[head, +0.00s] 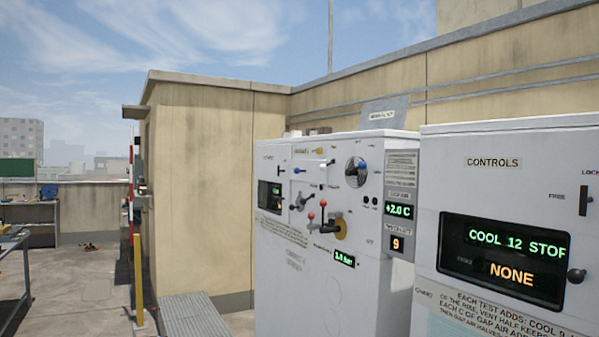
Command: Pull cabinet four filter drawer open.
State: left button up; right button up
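A white cabinet (300,296) stands in the middle, its front carrying a dial, a small screen and several levers with red or blue knobs. I cannot read a cabinet number on it, and I cannot make out a filter drawer. To its right is a white cabinet marked CONTROLS (440,180). Its dark display (465,262) reads COOL 12 and NONE, with a black knob (577,275) beside it. Neither of my grippers is in view.
A grey strip (401,243) between the cabinets shows +2.0 C and 9. A beige wall (205,180) rises behind. A yellow post (138,275) and a metal walkway (190,314) stand left of the cabinets. Open floor (85,290) lies further left, with a railing at the edge.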

aim_at(308, 171)
jog(key=i+j+u, duration=0.25)
jog(key=i, duration=0.15)
jog(key=i+j+u, duration=0.3)
jog(key=i+u, duration=0.25)
jog(key=i, duration=0.25)
